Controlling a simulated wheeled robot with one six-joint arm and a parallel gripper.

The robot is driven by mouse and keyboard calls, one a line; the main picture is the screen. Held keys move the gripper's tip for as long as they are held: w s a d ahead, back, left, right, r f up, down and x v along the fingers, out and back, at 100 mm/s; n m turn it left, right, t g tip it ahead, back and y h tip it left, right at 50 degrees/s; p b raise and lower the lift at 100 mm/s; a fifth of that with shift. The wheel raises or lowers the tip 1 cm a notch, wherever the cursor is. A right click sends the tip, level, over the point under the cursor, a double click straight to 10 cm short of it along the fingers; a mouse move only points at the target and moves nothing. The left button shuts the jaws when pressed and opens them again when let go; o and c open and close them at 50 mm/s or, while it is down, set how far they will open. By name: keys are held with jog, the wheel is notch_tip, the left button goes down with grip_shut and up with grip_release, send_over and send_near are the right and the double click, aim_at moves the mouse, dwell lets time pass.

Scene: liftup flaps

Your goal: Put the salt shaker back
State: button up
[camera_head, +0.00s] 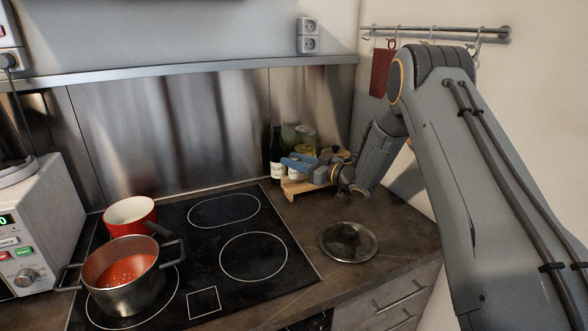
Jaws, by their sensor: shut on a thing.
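My gripper (298,163), with blue fingers, is at the back right corner of the counter, just above a small wooden rack (294,190) and in front of the bottles there. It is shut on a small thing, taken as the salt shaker. The shaker is too small and too hidden by the fingers and bottles to make out clearly. I cannot tell whether it touches the rack.
A dark bottle (276,155) stands by the rack. A round lid (349,242) lies on the counter in front. A steel pot (128,291) of red sauce and a red pot (131,215) stand at the left of the black hob (215,245). A steel backsplash (170,130) runs behind.

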jog(key=shift+f+p, duration=0.4)
jog(key=shift+f, duration=1.15)
jog(key=shift+f, duration=0.15)
jog(key=shift+f, duration=0.1)
jog(key=o, duration=1.1)
jog(key=b+v, duration=0.3)
jog(key=v, duration=0.4)
jog(key=shift+s+d, duration=0.2)
jog(key=shift+d, duration=0.15)
